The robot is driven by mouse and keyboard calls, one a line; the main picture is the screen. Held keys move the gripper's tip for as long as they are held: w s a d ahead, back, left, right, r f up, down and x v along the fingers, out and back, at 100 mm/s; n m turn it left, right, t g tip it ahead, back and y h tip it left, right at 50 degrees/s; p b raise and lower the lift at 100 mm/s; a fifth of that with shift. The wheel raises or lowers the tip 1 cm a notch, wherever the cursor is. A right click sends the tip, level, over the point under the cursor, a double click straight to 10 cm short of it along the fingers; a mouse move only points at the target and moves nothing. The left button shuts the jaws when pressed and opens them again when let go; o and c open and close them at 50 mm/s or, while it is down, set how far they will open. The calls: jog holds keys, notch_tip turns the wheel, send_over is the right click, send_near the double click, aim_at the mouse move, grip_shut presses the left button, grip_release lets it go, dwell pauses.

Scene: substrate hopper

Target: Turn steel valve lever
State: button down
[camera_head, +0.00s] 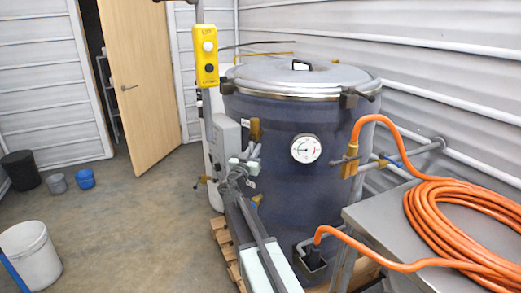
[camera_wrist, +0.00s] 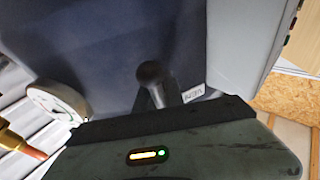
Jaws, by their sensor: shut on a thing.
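A dark lever with a round knob end (camera_wrist: 151,74) stands in front of the dark blue tank in the wrist view. Its lower part runs down behind the dark front edge of my gripper (camera_wrist: 165,118), which is shut on it. The fingertips and the lever's pivot are hidden. In the head view my gripper (camera_head: 246,160) is at the left front of the tank (camera_head: 270,165), beside a grey box (camera_head: 226,138). The lever cannot be made out clearly there. A brass fitting (camera_head: 255,130) is just above my gripper.
A round dial gauge (camera_head: 305,149) is on the tank front, right of my gripper. A yellow control pendant (camera_head: 206,56) hangs above. An orange hose (camera_head: 430,220) lies coiled on a steel table (camera_head: 375,215) at right. The floor at left is mostly clear, with a white bucket (camera_head: 32,262).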

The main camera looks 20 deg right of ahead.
jog(key=shift+w+a, duration=0.1)
jog(key=shift+a, duration=0.15)
jog(key=shift+w+r, duration=0.1)
jog(key=shift+r, duration=0.05)
dwell(0.4)
jog(key=c, duration=1.5)
grip_release()
jog(key=shift+o, duration=0.2)
jog(key=b+v, duration=0.1)
jog(key=v, duration=0.6)
jog(key=shift+s+a+b, duration=0.2)
jog(key=shift+s+b, duration=0.1)
jog(key=shift+s, duration=0.05)
